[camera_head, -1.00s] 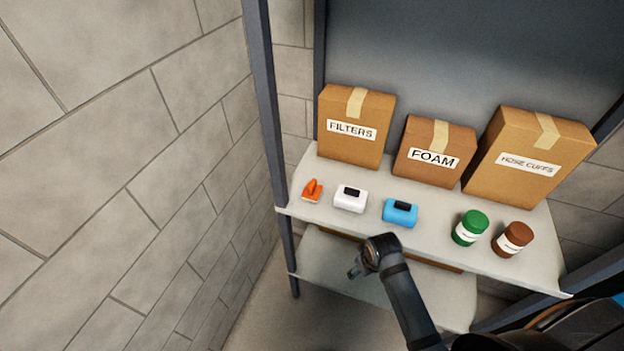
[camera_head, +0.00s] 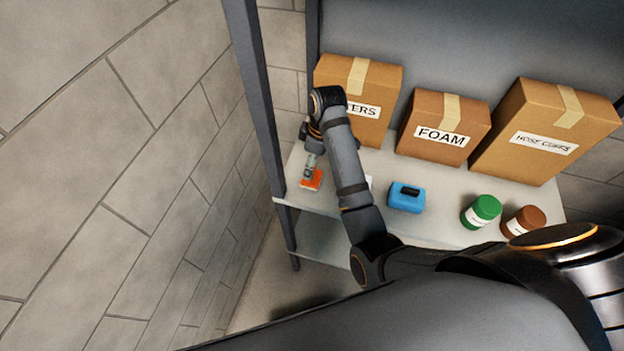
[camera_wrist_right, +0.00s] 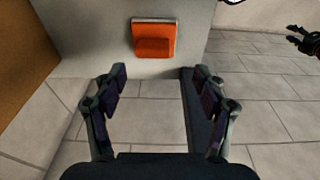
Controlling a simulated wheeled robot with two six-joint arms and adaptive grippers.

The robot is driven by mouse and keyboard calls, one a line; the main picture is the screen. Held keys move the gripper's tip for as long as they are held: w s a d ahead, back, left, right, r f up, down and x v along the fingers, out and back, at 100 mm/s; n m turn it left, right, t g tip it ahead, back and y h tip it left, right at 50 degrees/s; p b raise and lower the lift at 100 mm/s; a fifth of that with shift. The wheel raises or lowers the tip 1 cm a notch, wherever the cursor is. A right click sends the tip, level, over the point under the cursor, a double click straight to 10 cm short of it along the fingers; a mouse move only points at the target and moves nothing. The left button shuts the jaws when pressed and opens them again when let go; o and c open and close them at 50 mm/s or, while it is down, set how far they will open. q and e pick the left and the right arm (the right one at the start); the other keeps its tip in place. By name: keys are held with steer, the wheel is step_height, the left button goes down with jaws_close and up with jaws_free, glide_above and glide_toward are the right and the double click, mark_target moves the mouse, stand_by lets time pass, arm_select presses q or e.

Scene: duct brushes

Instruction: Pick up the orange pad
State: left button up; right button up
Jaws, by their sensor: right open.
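The orange pad (camera_head: 312,180) lies on the upper shelf near its left end, partly covered by my right gripper in the head view. In the right wrist view the orange pad (camera_wrist_right: 155,41) shows whole, with a raised orange block on a flat base, ahead of the fingers. My right gripper (camera_head: 311,166) is over the pad in the head view. In the right wrist view the right gripper (camera_wrist_right: 158,80) is open, with nothing between its fingers. My left gripper is not in the head view.
The shelf (camera_head: 447,232) also holds a blue case (camera_head: 406,198), a green jar (camera_head: 481,211) and a brown jar (camera_head: 523,220). Boxes marked FOAM (camera_head: 440,130) and HOSE CUFFS (camera_head: 545,130) stand behind, beside the partly hidden filters box (camera_head: 385,80). A shelf post (camera_head: 256,100) stands close at left.

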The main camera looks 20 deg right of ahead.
mark_target(313, 185)
steer(key=shift+w+a+f, duration=0.1)
steer(key=shift+w+f, duration=0.15)
steer(key=shift+f, duration=0.1)
steer(key=shift+w+f+p, duration=0.3)
steer(key=shift+w+f, duration=0.2)
steer(key=shift+f, duration=0.05)
steer(key=shift+s+d+f+p, duration=0.1)
steer(key=shift+d+f+p, duration=0.05)
steer(key=shift+f+p, duration=0.45)
steer(key=shift+s+d+f+p, duration=0.1)
steer(key=shift+f+p, duration=0.25)
steer(key=shift+f, duration=0.3)
step_height(313, 185, down, 2)
steer(key=shift+a+f, duration=0.1)
steer(key=shift+a, duration=0.05)
steer(key=c, duration=1.1)
steer(key=shift+c, duration=0.7)
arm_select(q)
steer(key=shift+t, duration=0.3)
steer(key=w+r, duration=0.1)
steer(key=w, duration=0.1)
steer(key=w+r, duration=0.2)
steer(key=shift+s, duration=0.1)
arm_select(e)
steer(key=shift+w, duration=0.1)
